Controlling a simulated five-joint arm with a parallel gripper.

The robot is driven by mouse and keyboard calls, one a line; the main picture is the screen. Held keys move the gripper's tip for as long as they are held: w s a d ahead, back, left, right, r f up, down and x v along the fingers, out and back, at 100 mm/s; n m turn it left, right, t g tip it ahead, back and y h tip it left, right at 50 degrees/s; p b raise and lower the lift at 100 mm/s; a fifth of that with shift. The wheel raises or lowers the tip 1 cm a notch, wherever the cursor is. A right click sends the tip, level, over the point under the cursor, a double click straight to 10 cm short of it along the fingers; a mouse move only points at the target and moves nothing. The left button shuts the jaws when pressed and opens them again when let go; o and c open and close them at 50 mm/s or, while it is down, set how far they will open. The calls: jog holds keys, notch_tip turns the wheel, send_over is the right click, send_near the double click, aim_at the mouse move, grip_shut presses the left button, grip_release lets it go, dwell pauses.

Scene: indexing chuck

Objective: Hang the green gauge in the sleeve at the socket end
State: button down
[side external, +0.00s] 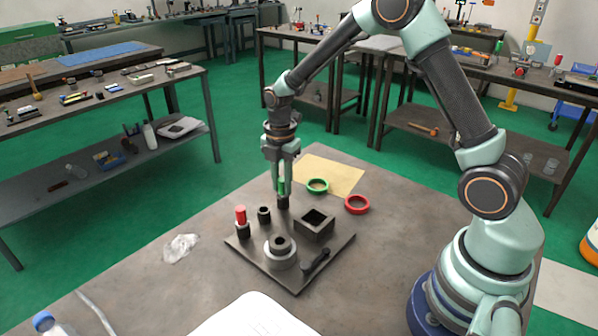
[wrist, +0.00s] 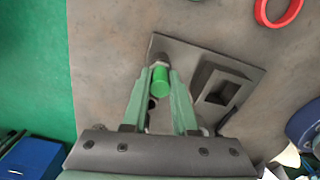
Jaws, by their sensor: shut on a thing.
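My gripper (side external: 281,186) is shut on the green gauge (wrist: 160,82), which shows as a green cylinder between the fingers in the wrist view. In the side view only a thin green part of the gauge (side external: 281,184) shows between the fingers. Directly under it is a dark sleeve (side external: 283,202) at the back corner of the dark base plate (side external: 292,285). I cannot tell whether the gauge's lower end is inside this sleeve or just above it. Another sleeve (side external: 264,213) stands empty. A red gauge (side external: 240,214) stands in the sleeve at the left corner.
A square open socket block (side external: 315,226), a round chuck (side external: 281,256) and a dark lever (side external: 316,263) are on the plate. A green ring (side external: 318,186) and a red ring (side external: 357,204) lie behind it.

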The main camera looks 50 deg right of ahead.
jog(key=shift+f, duration=0.2)
jog(key=c, duration=0.6)
grip_release()
notch_tip(320, 180, up, 12)
jog(key=shift+r, duration=0.1)
